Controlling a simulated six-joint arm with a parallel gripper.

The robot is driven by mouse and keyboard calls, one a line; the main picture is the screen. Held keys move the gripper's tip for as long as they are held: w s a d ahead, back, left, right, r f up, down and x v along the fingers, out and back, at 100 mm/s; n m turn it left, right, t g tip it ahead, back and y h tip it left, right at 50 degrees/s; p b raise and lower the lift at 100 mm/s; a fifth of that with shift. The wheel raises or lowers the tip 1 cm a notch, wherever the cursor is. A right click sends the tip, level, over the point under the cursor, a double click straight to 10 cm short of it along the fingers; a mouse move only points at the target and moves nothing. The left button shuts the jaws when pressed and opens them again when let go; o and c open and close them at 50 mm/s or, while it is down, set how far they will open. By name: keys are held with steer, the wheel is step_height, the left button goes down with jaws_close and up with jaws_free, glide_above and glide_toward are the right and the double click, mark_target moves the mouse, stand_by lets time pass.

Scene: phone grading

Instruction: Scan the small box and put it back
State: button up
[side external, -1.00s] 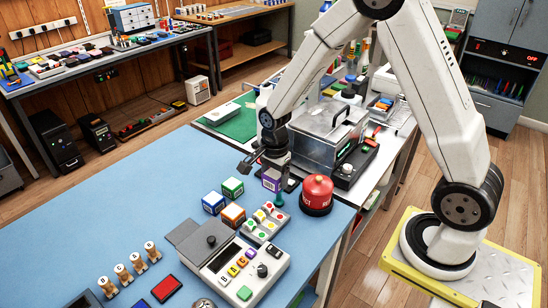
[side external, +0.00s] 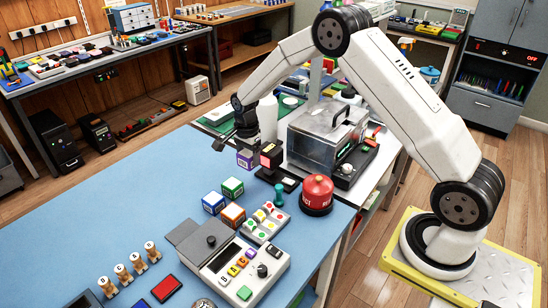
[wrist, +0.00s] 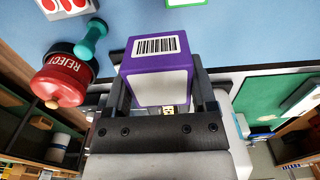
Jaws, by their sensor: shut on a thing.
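A small purple box (side external: 245,159) with white faces is held in my gripper (side external: 246,149) over the far edge of the blue mat. In the wrist view the purple box (wrist: 157,65) sits between the two dark fingers of my gripper (wrist: 160,82), with a barcode on the face towards the top of the picture. My gripper is shut on it. A black scanner (side external: 271,158) with a glowing reddish window stands just right of the box in the side view. I cannot tell whether the box is clear of the mat.
A blue box (side external: 213,203), a green box (side external: 232,187) and an orange box (side external: 233,214) stand in front. The blue mat (side external: 110,210) is clear at left.

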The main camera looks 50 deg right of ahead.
mark_target(250, 168)
steer(key=shift+f, duration=0.15)
steer(key=shift+f, duration=2.15)
steer(key=shift+s+a+r, duration=0.15)
steer(key=shift+s+r, duration=0.1)
steer(key=shift+s, duration=0.1)
steer(key=s+a+r, duration=0.2)
steer(key=s+r, duration=0.1)
steer(key=s, duration=0.6)
steer(key=s+a+r, duration=0.2)
steer(key=s+r, duration=0.1)
steer(key=s, duration=0.5)
steer(key=shift+s+a+r, duration=0.3)
steer(key=shift+s+a, duration=0.05)
steer(key=shift+s, duration=0.05)
